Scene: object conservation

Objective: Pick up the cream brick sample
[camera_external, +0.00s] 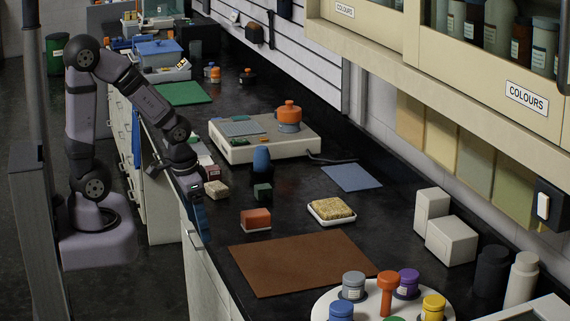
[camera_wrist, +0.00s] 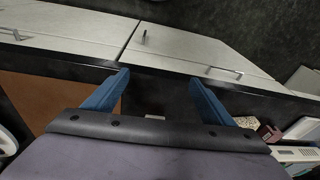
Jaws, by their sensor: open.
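The cream brick sample (camera_external: 217,189) is a small speckled cream block on the black bench, just right of my gripper in the external view. A cream block (camera_wrist: 247,122), which looks like the same sample, shows right of the right finger in the wrist view. My gripper (camera_external: 203,236) hangs at the bench's front edge, its blue fingers pointing down. In the wrist view my gripper (camera_wrist: 160,76) is open, with cabinet fronts and the bench edge beyond its fingertips. It is apart from the cream block. A small pale thing (camera_wrist: 155,117) between the fingers is mostly hidden.
A red brick (camera_external: 256,219), a green block (camera_external: 262,192) and a maroon block (camera_external: 205,168) stand nearby. A yellowish sponge-like block (camera_external: 331,208) sits in a white dish. A brown mat (camera_external: 300,262) lies in front, a scale-like device (camera_external: 265,143) behind. Jars stand on a round tray (camera_external: 323,303).

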